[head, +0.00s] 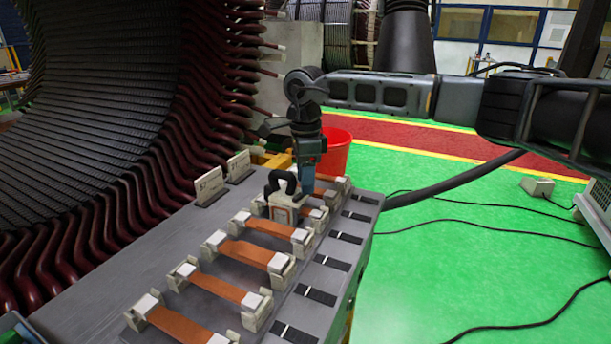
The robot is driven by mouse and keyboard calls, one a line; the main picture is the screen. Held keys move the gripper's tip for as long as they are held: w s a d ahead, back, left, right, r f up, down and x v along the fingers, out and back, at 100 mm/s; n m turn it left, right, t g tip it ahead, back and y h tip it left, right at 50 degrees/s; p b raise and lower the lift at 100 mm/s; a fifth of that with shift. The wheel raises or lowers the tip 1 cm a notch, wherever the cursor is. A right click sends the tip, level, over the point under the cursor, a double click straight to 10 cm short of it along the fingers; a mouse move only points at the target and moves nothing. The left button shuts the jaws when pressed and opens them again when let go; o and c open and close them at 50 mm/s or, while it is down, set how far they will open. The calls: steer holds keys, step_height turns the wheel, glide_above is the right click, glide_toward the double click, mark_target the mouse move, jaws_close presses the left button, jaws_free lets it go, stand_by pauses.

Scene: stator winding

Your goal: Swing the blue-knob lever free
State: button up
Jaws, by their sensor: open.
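My gripper (307,168) points straight down over the far end of the grey workbench, above the row of copper bars. It is open. A narrow blue upright piece (306,179) shows right at its fingertips; I cannot tell whether this is the blue knob of the lever or part of the fingers. No lever arm is clearly visible. A black looped handle (281,181) on a clamp block stands just left of and nearer than the gripper.
Several copper bars (255,253) lie across white-capped holders on the bench. Two upright pale plates (238,167) stand at the left, near the large stator (110,90) with its dark red coil ends. A red bucket (335,153) stands behind. The green floor (470,250) at right carries cables.

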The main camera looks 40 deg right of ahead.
steer(key=shift+c, duration=0.5)
jaws_close()
steer(key=m, duration=0.1)
steer(key=s+m, duration=0.1)
steer(key=shift+m, duration=0.4)
steer(key=m, duration=0.1)
steer(key=s+m+b, duration=0.1)
steer(key=m, duration=0.2)
steer(key=shift+s+a+m, duration=0.15)
steer(key=shift+s+m, duration=0.1)
steer(key=shift+m, duration=0.05)
steer(key=shift+s+a+m+b, duration=0.35)
steer(key=shift+m+b, duration=0.2)
steer(key=shift+m, duration=0.9)
steer(key=shift+s+a+m+b, duration=0.35)
steer(key=shift+m+b, duration=0.2)
steer(key=shift+m, duration=0.85)
steer(key=shift+s+a+m+b, duration=0.25)
steer(key=shift+a+m+b, duration=0.25)
steer(key=shift+m, duration=0.95)
